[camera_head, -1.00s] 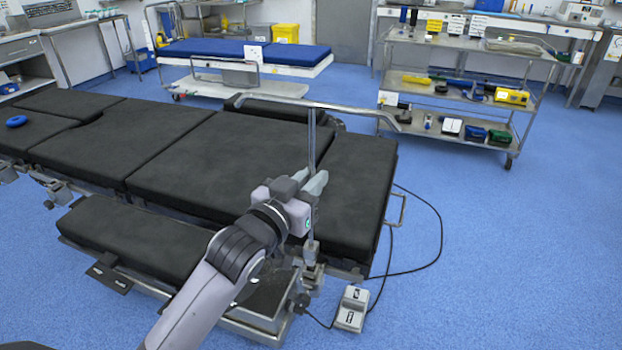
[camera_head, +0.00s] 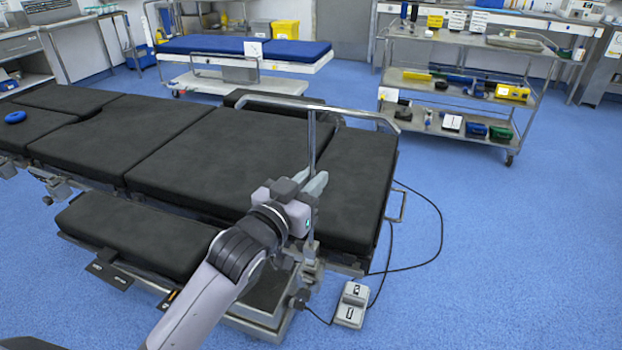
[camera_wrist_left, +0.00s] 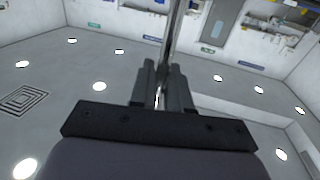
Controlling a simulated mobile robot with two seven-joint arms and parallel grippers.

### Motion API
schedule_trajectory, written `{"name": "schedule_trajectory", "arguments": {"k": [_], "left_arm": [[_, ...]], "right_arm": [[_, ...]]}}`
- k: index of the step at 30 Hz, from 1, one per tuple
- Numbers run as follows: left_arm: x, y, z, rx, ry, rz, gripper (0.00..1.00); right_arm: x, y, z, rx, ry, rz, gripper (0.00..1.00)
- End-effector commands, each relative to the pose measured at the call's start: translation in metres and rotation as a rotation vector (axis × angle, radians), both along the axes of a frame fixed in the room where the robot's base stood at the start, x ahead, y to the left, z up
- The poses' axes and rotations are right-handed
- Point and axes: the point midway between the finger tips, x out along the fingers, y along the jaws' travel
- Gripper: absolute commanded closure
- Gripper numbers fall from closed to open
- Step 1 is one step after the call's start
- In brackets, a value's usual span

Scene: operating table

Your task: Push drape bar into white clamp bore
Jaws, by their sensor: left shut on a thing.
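The drape bar (camera_head: 311,140) is a thin metal upright with a long bent crosspiece on top, standing about vertical at the near edge of the operating table. My left gripper (camera_head: 318,183) is shut on its upright; the bar also shows between the fingers in the left wrist view (camera_wrist_left: 172,40). Below my gripper, the bar's lower end meets a clamp (camera_head: 310,262) on the table's side rail. The clamp looks grey and metallic here. I cannot tell how deep the bar sits in the bore. My right gripper is not in view.
The black-padded operating table (camera_head: 215,150) lies under and behind the bar. A foot pedal (camera_head: 351,305) with a black cable is on the floor at the table's near corner. A steel trolley (camera_head: 455,90) stands at the back right. Blue floor is free on the right.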

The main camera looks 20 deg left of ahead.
Motion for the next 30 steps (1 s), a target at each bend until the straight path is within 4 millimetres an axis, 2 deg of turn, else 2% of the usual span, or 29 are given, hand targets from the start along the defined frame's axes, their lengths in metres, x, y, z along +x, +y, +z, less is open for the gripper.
{"name": "schedule_trajectory", "arguments": {"k": [16, 17, 18, 19, 30], "left_arm": [[0.000, 0.000, -0.017, 0.001, 0.005, 0.001, 1.00], [0.000, 0.000, -0.015, 0.001, 0.005, 0.001, 0.74], [0.000, 0.000, -0.015, 0.001, 0.004, 0.001, 0.61], [0.000, 0.000, -0.015, 0.001, 0.004, 0.001, 0.54], [-0.001, 0.001, -0.015, 0.001, 0.003, 0.000, 0.54]], "right_arm": [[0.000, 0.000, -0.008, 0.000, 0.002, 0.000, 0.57], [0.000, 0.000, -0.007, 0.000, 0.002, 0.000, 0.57], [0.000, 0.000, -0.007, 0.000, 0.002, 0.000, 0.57], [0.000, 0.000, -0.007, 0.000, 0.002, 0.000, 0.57], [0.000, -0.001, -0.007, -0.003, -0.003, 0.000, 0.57]]}}
